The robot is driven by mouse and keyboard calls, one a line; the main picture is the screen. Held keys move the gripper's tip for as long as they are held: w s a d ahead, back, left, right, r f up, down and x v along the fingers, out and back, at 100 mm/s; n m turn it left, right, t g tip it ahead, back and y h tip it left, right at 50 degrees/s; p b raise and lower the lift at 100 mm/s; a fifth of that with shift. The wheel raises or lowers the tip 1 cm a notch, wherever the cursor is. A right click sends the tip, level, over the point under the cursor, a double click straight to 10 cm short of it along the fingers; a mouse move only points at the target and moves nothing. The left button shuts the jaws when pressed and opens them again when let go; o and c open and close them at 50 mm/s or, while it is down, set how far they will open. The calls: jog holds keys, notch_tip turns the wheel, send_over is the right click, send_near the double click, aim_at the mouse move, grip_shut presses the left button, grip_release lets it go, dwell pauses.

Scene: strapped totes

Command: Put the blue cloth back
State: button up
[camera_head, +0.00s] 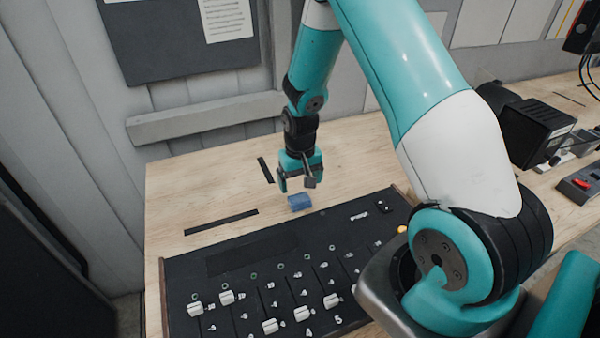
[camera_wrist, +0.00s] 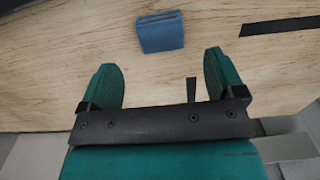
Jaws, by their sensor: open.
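The blue cloth (camera_head: 300,202) is a small folded block lying on the wooden table, just behind the black slider panel. My gripper (camera_head: 298,184) is above the table, close to the cloth and a little behind it. In the wrist view the blue cloth (camera_wrist: 160,32) lies beyond the fingertips, roughly centred between them. My gripper (camera_wrist: 158,75) is open, with nothing between its two green fingers. The cloth looks apart from both fingers.
The black panel (camera_head: 225,262) with several white slider knobs fills the table front. Black strips (camera_head: 222,222) mark the wood. A black box-shaped device (camera_head: 535,128) and a red-buttoned box (camera_head: 580,186) stand at right. The table's left part (camera_head: 175,195) is clear. A grey wall stands behind.

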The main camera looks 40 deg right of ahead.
aim_at(300, 199)
jog(key=s+a+r+n+y, duration=0.1)
jog(key=s+a+r+n, duration=0.15)
jog(key=a+r, duration=0.5)
jog(key=s+a+r+n+y, duration=0.1)
jog(key=s+a+r+n, duration=0.15)
jog(key=a+r, duration=0.5)
jog(key=s+a+r+n+y, duration=0.1)
jog(key=s+a+r+n, duration=0.1)
jog(key=s+r, duration=0.3)
jog(key=s+a+r+n+y, duration=0.1)
jog(key=s+a+r+n, duration=0.2)
jog(key=s, duration=0.9)
notch_tip(300, 199, up, 2)
jog(key=shift+a+r+b, duration=0.1)
jog(key=shift+a+b, duration=0.35)
jog(key=shift+a, duration=0.8)
notch_tip(300, 199, down, 3)
jog(key=b, duration=0.2)
jog(key=shift+r+b, duration=0.1)
jog(key=shift+b, duration=0.3)
